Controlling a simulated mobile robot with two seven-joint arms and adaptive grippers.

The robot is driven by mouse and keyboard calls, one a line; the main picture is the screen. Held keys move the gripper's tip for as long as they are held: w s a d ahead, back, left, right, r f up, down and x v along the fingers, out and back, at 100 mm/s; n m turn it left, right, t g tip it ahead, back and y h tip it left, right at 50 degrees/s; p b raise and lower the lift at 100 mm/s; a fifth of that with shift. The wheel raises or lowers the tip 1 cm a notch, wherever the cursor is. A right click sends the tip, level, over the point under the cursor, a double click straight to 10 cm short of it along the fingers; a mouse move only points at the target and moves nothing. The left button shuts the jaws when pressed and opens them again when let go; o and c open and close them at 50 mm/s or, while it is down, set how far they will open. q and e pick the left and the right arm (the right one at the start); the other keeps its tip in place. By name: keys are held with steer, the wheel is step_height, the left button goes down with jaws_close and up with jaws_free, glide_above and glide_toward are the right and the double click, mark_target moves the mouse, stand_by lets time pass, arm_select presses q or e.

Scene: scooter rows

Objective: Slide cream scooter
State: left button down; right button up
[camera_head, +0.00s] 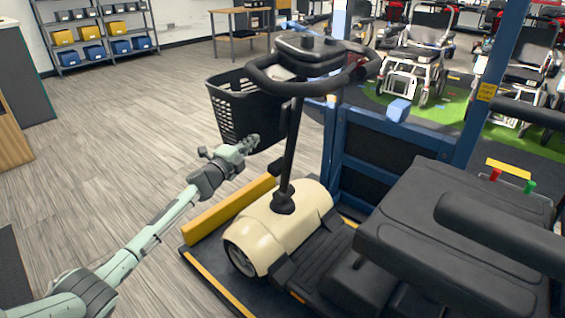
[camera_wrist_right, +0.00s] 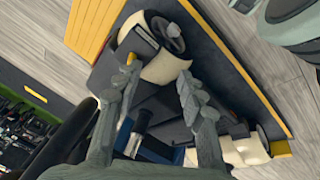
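The cream scooter's front body (camera_head: 285,225) stands on a dark platform in the head view. Its black tiller rises to a looped handlebar (camera_head: 310,62), with a black basket (camera_head: 243,108) at the front. The black padded seat (camera_head: 455,215) fills the right. My left gripper (camera_head: 252,143) is close to the basket's lower part, left of the tiller; contact and finger opening are unclear. In the right wrist view, my right gripper (camera_wrist_right: 157,82) has its fingers spread with nothing gripped. Cream scooter parts (camera_wrist_right: 165,66) lie beyond the fingertips. The right gripper is not visible in the head view.
The platform has a yellow rail (camera_head: 228,217) along its far left side. A blue frame (camera_head: 385,140) stands behind the scooter. Wheelchairs (camera_head: 415,65) stand on green flooring beyond. Shelves with bins (camera_head: 100,30) are at the back left.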

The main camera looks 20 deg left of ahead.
mark_target(234, 134)
arm_select(q)
steer(key=a, duration=0.1)
steer(key=a+b, duration=0.1)
steer(key=a, duration=0.1)
steer(key=shift+w+a, duration=0.2)
steer(key=shift+w, duration=0.2)
steer(key=a, duration=0.1)
steer(key=w+a+b, duration=0.1)
steer(key=a, duration=0.1)
steer(key=shift+w+a+b, duration=0.1)
steer(key=shift+w+b, duration=0.2)
steer(key=shift+a, duration=0.2)
arm_select(e)
steer(key=w+a+r+n+t+y, duration=0.1)
steer(key=w+a+r+t+y, duration=0.1)
steer(key=w+a+r+t, duration=0.3)
steer(key=w+a+r, duration=0.1)
steer(key=w+a, duration=0.1)
steer(key=w, duration=0.1)
steer(key=shift+t, duration=0.3)
